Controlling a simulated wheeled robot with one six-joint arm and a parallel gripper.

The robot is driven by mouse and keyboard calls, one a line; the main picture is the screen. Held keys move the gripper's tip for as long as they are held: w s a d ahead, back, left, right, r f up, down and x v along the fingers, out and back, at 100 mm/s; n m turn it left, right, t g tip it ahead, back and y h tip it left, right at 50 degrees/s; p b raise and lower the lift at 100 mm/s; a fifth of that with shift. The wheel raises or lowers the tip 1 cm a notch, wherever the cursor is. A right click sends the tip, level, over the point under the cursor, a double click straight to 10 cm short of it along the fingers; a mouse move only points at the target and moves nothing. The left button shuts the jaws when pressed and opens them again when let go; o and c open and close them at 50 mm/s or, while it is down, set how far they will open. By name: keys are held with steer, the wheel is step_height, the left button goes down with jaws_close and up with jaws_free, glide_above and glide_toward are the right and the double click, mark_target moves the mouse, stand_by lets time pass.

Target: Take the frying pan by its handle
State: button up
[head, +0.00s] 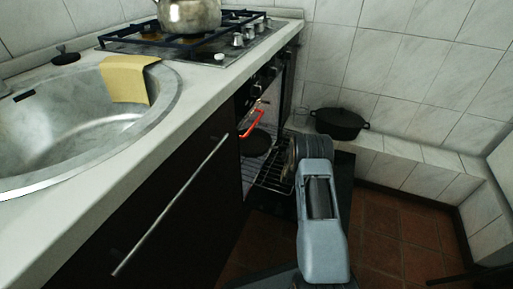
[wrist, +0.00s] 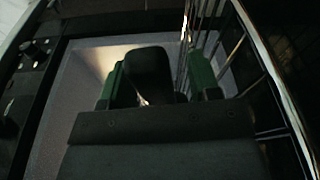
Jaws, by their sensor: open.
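A dark round pan (head: 258,143), which looks like the frying pan, sits inside the open oven above the wire rack. A bright orange-red bar (head: 252,121) shows just above it; I cannot tell whether it is the pan's handle. In the head view my arm reaches to the oven opening, and its wrist hides my fingers. In the wrist view my gripper (wrist: 157,85) is open, with a green-padded finger on each side. A dark rounded shape (wrist: 147,72) shows between the fingers. I cannot tell whether it is part of the pan or of my gripper.
The oven's wire rack (head: 270,178) also shows beside my right finger in the wrist view (wrist: 232,35). A black two-handled pot (head: 341,123) stands on the tiled ledge. A metal pot (head: 188,15) is on the stove. A sink (head: 75,115) with a yellow cloth (head: 126,78) is at left.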

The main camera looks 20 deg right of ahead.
jaws_close()
stand_by(0.3)
stand_by(0.3)
steer(key=shift+r, duration=0.1)
